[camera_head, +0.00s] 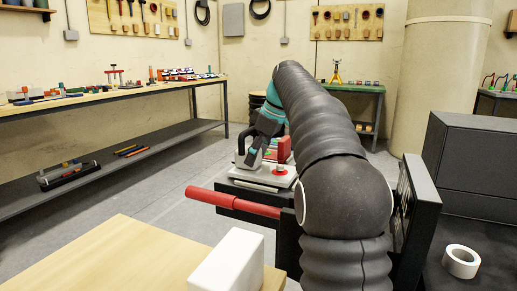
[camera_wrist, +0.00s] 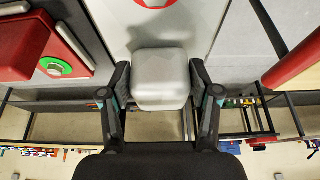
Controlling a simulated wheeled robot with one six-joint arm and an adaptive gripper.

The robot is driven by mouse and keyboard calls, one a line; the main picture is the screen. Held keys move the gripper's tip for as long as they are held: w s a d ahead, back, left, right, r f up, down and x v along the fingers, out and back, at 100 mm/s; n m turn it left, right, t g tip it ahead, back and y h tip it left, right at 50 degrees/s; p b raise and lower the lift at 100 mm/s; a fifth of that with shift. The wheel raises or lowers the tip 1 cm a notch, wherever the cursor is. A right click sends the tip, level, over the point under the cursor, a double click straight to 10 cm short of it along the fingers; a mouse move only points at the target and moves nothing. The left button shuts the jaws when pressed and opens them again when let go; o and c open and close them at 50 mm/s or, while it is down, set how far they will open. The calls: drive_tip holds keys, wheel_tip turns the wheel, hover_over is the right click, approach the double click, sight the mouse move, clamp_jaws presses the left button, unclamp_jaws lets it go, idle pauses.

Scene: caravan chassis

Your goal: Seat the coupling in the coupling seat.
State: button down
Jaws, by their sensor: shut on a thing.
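My gripper (camera_wrist: 160,72) points down over the pale plate, with one finger on each side of a light grey rounded block. It is shut on this block, which I take to be the coupling (camera_wrist: 160,88). In the head view my gripper (camera_head: 253,147) is small and partly blends with the dark fingers and the block. A pale plate (camera_wrist: 190,20) lies beyond the block, with a red disc at the top edge. I cannot tell which part is the coupling seat, or whether the block touches the plate.
A red block (camera_wrist: 20,40) and a green ring (camera_wrist: 56,67) are left in the wrist view. A red bar (camera_head: 235,203) crosses in front of the plate in the head view. A white box (camera_head: 228,262) stands on the near wooden top. A workbench (camera_head: 140,92) runs along the left wall.

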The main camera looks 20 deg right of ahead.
drive_tip(key=shift+f, duration=0.5)
drive_tip(key=shift+f, duration=0.1)
drive_tip(key=shift+c, duration=1.2)
unclamp_jaws()
drive_tip(key=shift+f, duration=0.1)
drive_tip(key=p+v, duration=0.3)
drive_tip(key=v, duration=0.9)
drive_tip(key=shift+p, duration=0.3)
